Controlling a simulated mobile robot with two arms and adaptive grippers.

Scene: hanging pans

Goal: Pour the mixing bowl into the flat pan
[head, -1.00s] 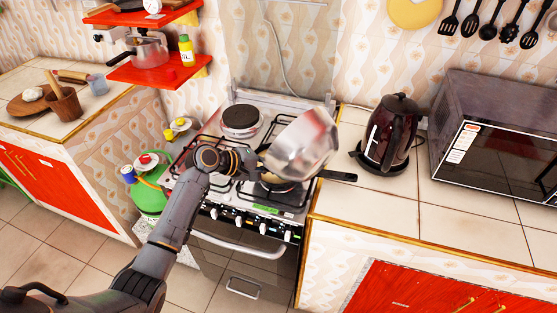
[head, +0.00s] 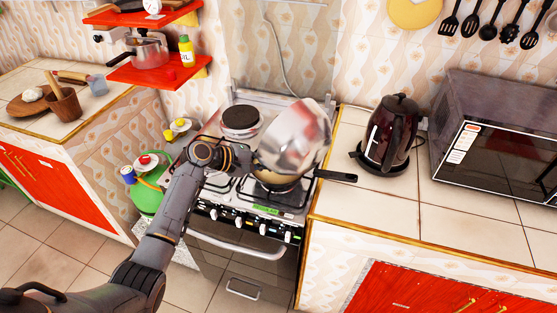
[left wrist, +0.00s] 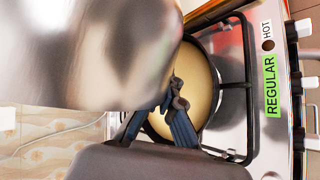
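The shiny metal mixing bowl (head: 292,138) is steeply tilted above the stove, its outer side towards me. My left gripper (head: 254,161) is at the bowl's left edge and appears shut on its rim. In the left wrist view the bowl (left wrist: 85,50) fills the upper left, next to the fingertips (left wrist: 168,102). The flat pan sits on the front burner under the bowl, with its dark handle (head: 337,176) pointing right. A pale yellow surface (left wrist: 203,85) shows in the pan. The bowl's inside is hidden. My right gripper is not in view.
The stove (head: 240,215) has a free back burner (head: 240,121). A dark kettle (head: 388,135) and a microwave (head: 500,135) stand on the right counter. A red shelf (head: 158,72) hangs at the upper left. A green gas bottle (head: 149,192) stands left of the stove.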

